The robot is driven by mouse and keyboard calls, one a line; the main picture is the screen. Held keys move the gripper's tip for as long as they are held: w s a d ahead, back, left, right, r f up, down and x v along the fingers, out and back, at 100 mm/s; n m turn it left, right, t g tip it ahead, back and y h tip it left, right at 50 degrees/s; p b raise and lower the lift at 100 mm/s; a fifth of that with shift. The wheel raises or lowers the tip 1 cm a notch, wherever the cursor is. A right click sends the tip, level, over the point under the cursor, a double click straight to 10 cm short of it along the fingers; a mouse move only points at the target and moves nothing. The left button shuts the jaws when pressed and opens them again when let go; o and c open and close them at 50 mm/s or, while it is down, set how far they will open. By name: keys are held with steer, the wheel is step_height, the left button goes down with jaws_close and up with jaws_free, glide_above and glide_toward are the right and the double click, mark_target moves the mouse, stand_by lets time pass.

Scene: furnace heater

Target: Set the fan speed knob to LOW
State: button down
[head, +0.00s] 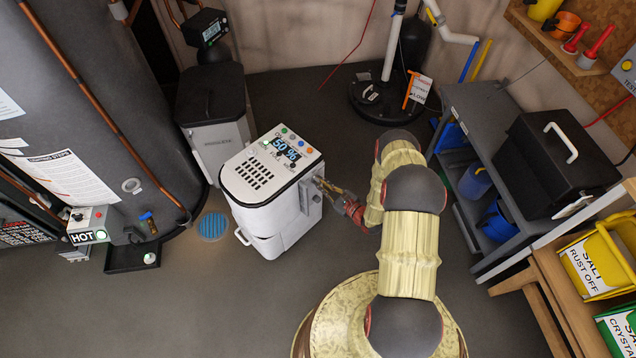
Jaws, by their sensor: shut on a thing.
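A white dehumidifier-like unit (263,234) stands on the floor at the middle of the head view. Its top has a dark vent grille, several coloured buttons and a lit display (286,149) reading 50 %. My gripper (320,184) reaches it from the right, with its fingers at the unit's upper right side. The fingers are shut on a small part there, which they mostly hide. I cannot make out the fan speed knob, its LOW mark or its setting.
A large grey tank (75,110) with copper pipes stands at the left, with a HOT control box (87,226). A grey bin (215,120) is behind the unit. A shelf (485,125) with a black box is at the right. Floor in front is clear.

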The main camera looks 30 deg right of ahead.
steer(key=n, duration=0.2)
steer(key=shift+s+f+n+h+b, duration=0.1)
steer(key=shift+n+h+b, duration=0.2)
steer(key=shift+h, duration=0.1)
steer(key=shift+t, duration=0.3)
steer(key=shift+a+n+b, duration=0.1)
steer(key=shift+n+b, duration=0.7)
steer(key=shift+n, duration=1.3)
steer(key=shift+f, duration=0.1)
steer(key=shift+n+t+h, duration=0.3)
steer(key=shift+n+h, duration=0.1)
steer(key=c, duration=1.8)
jaws_free()
steer(key=shift+o, duration=0.2)
